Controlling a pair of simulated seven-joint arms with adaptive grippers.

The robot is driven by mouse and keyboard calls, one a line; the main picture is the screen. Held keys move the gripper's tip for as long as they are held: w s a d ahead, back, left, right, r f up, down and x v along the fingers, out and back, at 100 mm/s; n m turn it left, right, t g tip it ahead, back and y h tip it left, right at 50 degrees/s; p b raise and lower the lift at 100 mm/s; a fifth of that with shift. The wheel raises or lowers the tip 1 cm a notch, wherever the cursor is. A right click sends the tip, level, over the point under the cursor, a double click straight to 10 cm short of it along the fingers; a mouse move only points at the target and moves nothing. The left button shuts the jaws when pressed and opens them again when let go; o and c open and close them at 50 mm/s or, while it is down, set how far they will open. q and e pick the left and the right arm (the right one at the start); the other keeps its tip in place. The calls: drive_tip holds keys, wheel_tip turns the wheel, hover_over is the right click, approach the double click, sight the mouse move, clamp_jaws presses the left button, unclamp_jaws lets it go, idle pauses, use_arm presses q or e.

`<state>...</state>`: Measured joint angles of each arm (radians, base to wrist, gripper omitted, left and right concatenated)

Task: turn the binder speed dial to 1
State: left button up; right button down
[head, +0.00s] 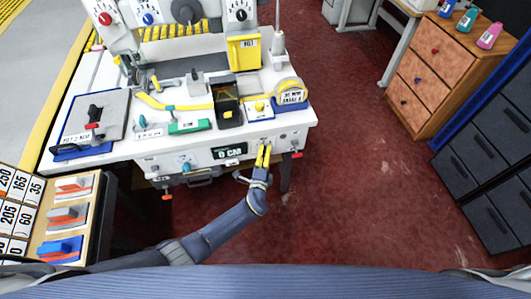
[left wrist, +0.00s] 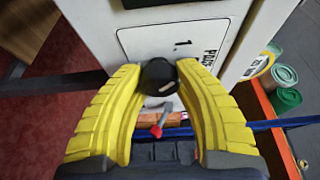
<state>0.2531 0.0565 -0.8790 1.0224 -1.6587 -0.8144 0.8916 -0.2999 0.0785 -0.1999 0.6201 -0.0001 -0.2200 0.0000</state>
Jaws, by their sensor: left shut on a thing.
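My left gripper (head: 263,156) is at the front face of the white machine table, right of the dark "0 CM" display. In the left wrist view its yellow fingers (left wrist: 160,100) are closed around a round black dial knob (left wrist: 158,76), one finger on each side. The knob sits on a white panel (left wrist: 185,38) with a printed "1" above it and part of a word at the right. A small pale mark shows on the knob; its exact setting is hard to read. In the head view the gripper hides this dial. My right gripper is not in view.
The "0 CM" display (head: 229,151) and a blue knob (head: 186,167) are on the same front face. A red-tipped lever (left wrist: 157,130) lies close below the held knob. The red floor at the right is clear.

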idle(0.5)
use_arm(q)
drive_tip(key=o, duration=1.2)
drive_tip(key=shift+s+a, duration=0.35)
drive_tip(key=shift+s, duration=1.6)
drive_tip(key=shift+s+a, duration=0.35)
drive_tip(key=shift+s, duration=1.65)
drive_tip(key=shift+s+a, duration=0.35)
drive_tip(key=shift+s, duration=1.6)
drive_tip(key=shift+f, duration=0.1)
